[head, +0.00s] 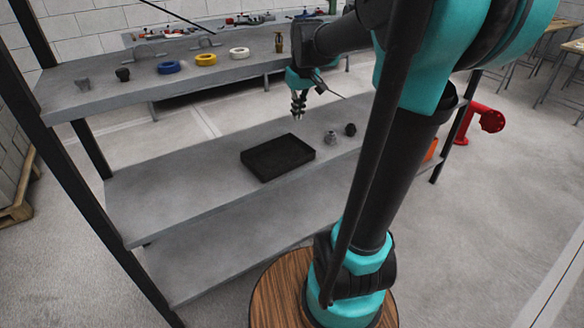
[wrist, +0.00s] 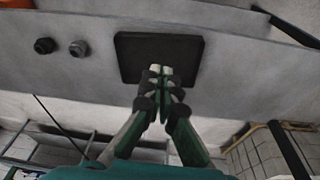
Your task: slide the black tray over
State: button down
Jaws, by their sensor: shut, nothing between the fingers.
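The black tray (head: 278,157) is a shallow rectangular tray lying flat and empty on the middle shelf board (head: 170,195). In the wrist view the tray (wrist: 130,50) shows behind my fingertips, which overlap its edge in the picture. My gripper (head: 298,117) is shut and empty, pointing down above the shelf near the tray's far right side in the head view. Its closed fingers also show in the wrist view (wrist: 160,72). I cannot tell from the wrist view whether the fingertips touch the tray; in the head view they appear above it.
Two small fittings, one grey (head: 330,138) and one black (head: 350,130), stand right of the tray. The upper shelf (head: 140,80) holds tape rolls, blue (head: 169,67), yellow (head: 205,59) and white (head: 239,53). A dark post (head: 90,150) bounds the left; the shelf left of the tray is clear.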

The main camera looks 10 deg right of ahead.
aim_at(292, 174)
jog(key=f+g, duration=0.1)
jog(key=f, duration=0.7)
jog(key=f+n, duration=0.1)
jog(key=f, duration=0.8)
jog(key=f+g, duration=0.1)
jog(key=f, duration=0.7)
jog(key=shift+w+d+f+n+g, duration=0.25)
jog(key=shift+w+d+n+g, duration=0.05)
jog(key=shift+w+d+n, duration=0.1)
jog(key=shift+w+a+f, duration=0.1)
jog(key=shift+w+a, duration=0.15)
jog(key=shift+w, duration=0.3)
jog(key=shift+w+a, duration=0.2)
jog(key=shift+w, duration=0.3)
jog(key=shift+w+a, duration=0.35)
jog(key=shift+w, duration=0.4)
